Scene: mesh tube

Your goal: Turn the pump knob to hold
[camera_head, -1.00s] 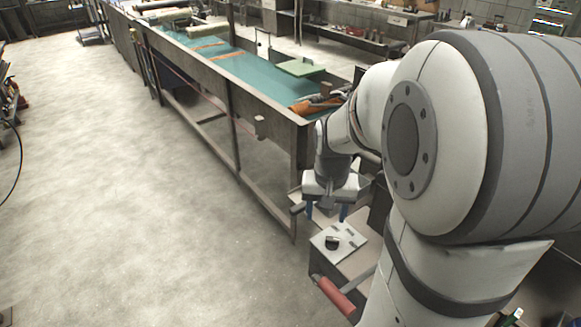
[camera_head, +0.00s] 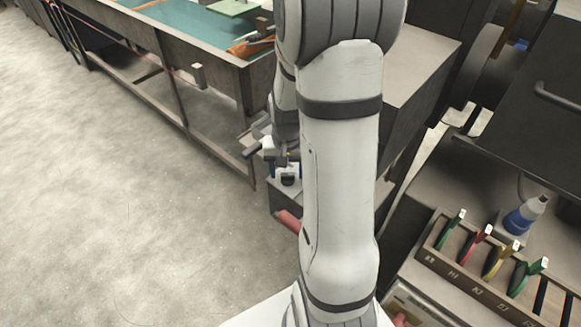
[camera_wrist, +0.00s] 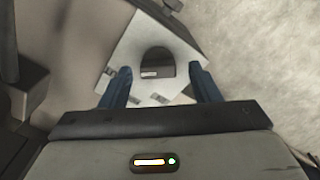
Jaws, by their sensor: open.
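The pump knob (camera_wrist: 157,62) is a dark, rounded knob with a small pale mark, on a light square plate (camera_wrist: 120,58). In the wrist view it lies between the two blue fingers of my gripper (camera_wrist: 160,76), with a gap on each side. My gripper is open and holds nothing. In the head view the knob (camera_head: 288,181) shows small and dark beside my gripper (camera_head: 283,168), partly crowded by my arm. I cannot read any position labels on the plate, and contact with the knob cannot be made out.
A red handle (camera_head: 288,221) sticks out below the plate, partly behind my arm. A long bench (camera_head: 215,55) with a teal top stands at the upper left. A wooden rack (camera_head: 470,268) with coloured-handled items and a blue-white bottle (camera_head: 524,215) are at the right. The floor at left is clear.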

